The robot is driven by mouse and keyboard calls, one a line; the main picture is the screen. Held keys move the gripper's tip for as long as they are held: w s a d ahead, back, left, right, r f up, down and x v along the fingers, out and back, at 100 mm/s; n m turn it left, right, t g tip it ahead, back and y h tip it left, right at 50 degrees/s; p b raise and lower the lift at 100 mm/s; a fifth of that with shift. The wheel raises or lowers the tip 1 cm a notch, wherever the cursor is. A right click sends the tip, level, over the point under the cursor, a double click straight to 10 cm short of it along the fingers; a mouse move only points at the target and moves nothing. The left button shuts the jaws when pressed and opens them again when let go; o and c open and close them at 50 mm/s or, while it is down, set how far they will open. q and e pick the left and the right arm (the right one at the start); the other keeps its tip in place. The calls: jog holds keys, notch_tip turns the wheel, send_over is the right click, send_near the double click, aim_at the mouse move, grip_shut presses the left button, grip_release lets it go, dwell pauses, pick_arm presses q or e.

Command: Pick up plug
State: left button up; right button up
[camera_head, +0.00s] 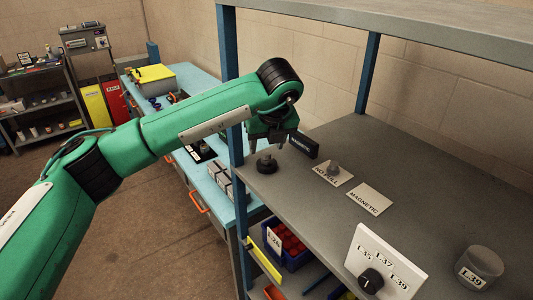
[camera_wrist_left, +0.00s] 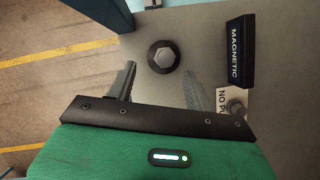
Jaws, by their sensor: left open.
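A dark round plug with a grey hexagonal top (camera_wrist_left: 164,56) sits on the grey shelf (camera_head: 350,140); in the head view it shows as a black plug (camera_head: 266,165) near the shelf's left edge. My left gripper (camera_head: 267,147) is open and empty just above and behind this plug. In the left wrist view its two fingers (camera_wrist_left: 159,75) are spread, with the plug beyond the gap between their tips. My right gripper is not in view.
A black "MAGNETIC" block (camera_head: 304,145) stands close right of the gripper. A white "MAGNETIC" card (camera_head: 371,199), a labelled white panel with a black knob (camera_head: 385,265) and a grey L39 cylinder (camera_head: 480,266) lie further right. A blue post (camera_head: 234,130) stands left.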

aim_at(267, 153)
pick_arm(q)
jog(key=shift+w+f, duration=0.1)
jog(key=p+x, duration=0.2)
jog(key=x, duration=0.1)
jog(key=p+x, duration=0.1)
jog(key=p, duration=0.1)
jog(key=shift+w+d, duration=0.25)
jog(key=shift+w, duration=0.1)
jog(key=shift+f, duration=0.4)
jog(key=shift+c, duration=0.2)
grip_shut()
